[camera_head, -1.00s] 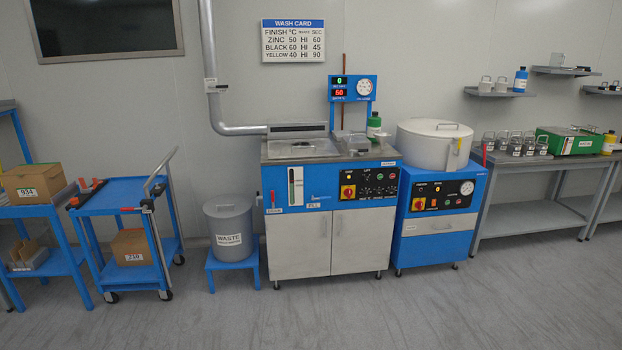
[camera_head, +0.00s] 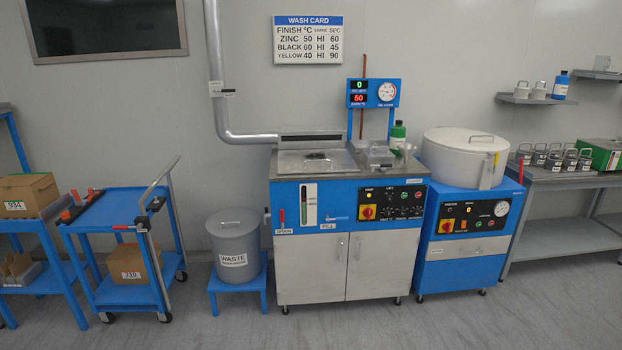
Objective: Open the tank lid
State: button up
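The wash tank is a blue and steel cabinet (camera_head: 350,240) against the back wall, in the middle of the head view. Its flat steel lid (camera_head: 316,161) lies on the left part of the top and looks shut, with a dark handle on it. A round white lid with a bar handle (camera_head: 464,139) covers the drum of the blue machine to the right of the tank. My gripper does not show in this view.
A grey waste bin (camera_head: 233,244) on a blue stool and a blue cart (camera_head: 112,213) stand left of the tank. A steel bench (camera_head: 570,178) with several small baskets is at the right. The floor in front is clear.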

aim_at(290, 161)
jog(key=u, duration=0.15)
jog(key=i, duration=1.55)
jog(key=u, duration=4.1)
jog(key=i, duration=0.1)
jog(key=z, duration=2.75)
